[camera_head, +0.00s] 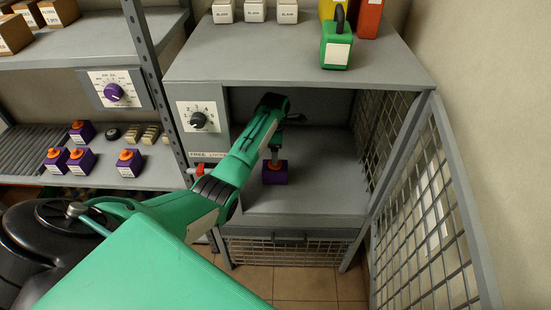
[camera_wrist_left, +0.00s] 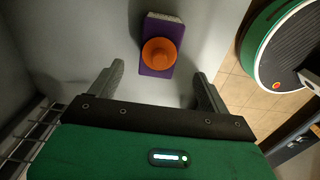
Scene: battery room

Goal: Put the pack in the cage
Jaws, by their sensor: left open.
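The pack (camera_head: 275,177), a purple block with an orange knob, stands on the floor of the open cage (camera_head: 318,208), inside the middle bay. In the left wrist view the pack (camera_wrist_left: 153,73) shows from above, with its orange knob (camera_wrist_left: 160,52) up. My left gripper (camera_head: 275,150) reaches into the cage just above the pack. In the left wrist view its two fingers (camera_wrist_left: 157,82) are spread wide, with the pack between and beyond the tips, and nothing is held. The cage's mesh door (camera_head: 428,215) is swung open to the right. My right gripper is not in view.
Several similar purple packs (camera_head: 80,160) stand on the left shelf (camera_head: 120,180). A dial panel (camera_head: 198,118) is beside the cage opening. White boxes (camera_head: 254,10) and a green container (camera_head: 336,47) stand on the cage top. A grey post (camera_head: 150,70) separates shelf and cage.

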